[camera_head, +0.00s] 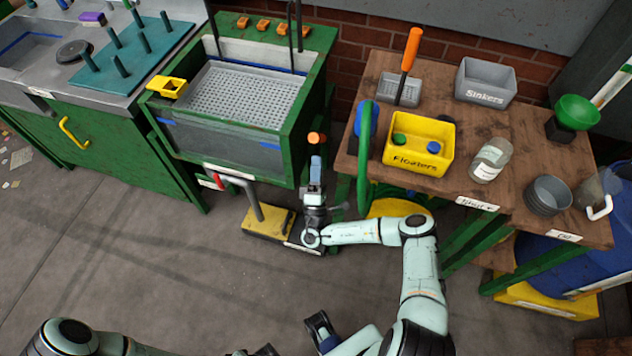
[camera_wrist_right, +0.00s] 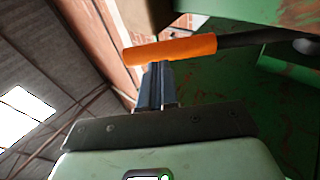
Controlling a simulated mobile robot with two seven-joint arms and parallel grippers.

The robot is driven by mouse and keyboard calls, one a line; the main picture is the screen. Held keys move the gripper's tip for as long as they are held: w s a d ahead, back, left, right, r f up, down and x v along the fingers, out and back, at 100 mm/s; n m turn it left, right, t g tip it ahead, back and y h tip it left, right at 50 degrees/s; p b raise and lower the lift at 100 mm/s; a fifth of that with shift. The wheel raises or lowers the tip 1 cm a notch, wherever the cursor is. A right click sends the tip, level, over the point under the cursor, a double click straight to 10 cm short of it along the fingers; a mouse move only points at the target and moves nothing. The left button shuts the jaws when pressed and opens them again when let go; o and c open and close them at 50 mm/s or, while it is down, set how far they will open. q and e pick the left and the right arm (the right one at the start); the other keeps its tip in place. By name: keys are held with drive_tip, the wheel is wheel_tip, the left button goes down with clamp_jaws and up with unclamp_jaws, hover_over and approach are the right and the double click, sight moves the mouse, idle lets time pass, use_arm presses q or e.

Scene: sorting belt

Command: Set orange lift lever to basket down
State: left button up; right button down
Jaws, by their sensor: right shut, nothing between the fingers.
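The orange lift lever (camera_head: 317,138) is at the right front of the green tank stand. Its orange grip (camera_wrist_right: 170,50) lies across the right wrist view on a dark rod. My right gripper (camera_head: 316,160) is just below the grip in the head view, fingers pointing at it. Its fingers (camera_wrist_right: 155,72) are shut and empty, close to the grip's underside; I cannot tell whether they touch it. The grey perforated basket (camera_head: 242,95) sits high in the tank (camera_head: 225,140). Dark finger-like parts (camera_head: 320,326) show at the bottom; I cannot tell whether they are my left gripper.
A yellow pedal base (camera_head: 268,222) with a grey bar stands on the floor left of my right gripper. A green hoop (camera_head: 364,160) and the wooden table (camera_head: 510,195) with bins and jars are to the right. Open floor (camera_head: 130,260) lies to the left.

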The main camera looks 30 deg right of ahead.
sight(320, 138)
use_arm(q)
drive_tip(key=shift+w+r, duration=0.1)
drive_tip(key=shift+r, duration=0.1)
use_arm(e)
drive_tip(key=shift+x, duration=1.6)
drive_tip(key=r+p, duration=0.1)
drive_tip(key=p, duration=0.1)
drive_tip(key=w+d+r+g+p, duration=0.1)
drive_tip(key=p, duration=0.1)
drive_tip(key=shift+w+d+r+m, duration=0.15)
drive_tip(key=shift+d+r+m, duration=0.05)
drive_tip(key=shift+r+m, duration=0.1)
drive_tip(key=shift+d, duration=0.1)
use_arm(q)
drive_tip(key=r, duration=0.1)
drive_tip(key=w+r, duration=0.1)
drive_tip(key=r, duration=0.2)
drive_tip(key=shift+w+r, duration=0.1)
drive_tip(key=shift+w, duration=0.25)
use_arm(e)
drive_tip(key=shift+f, duration=0.15)
drive_tip(key=shift+f+g, duration=0.1)
drive_tip(key=shift+g, duration=0.2)
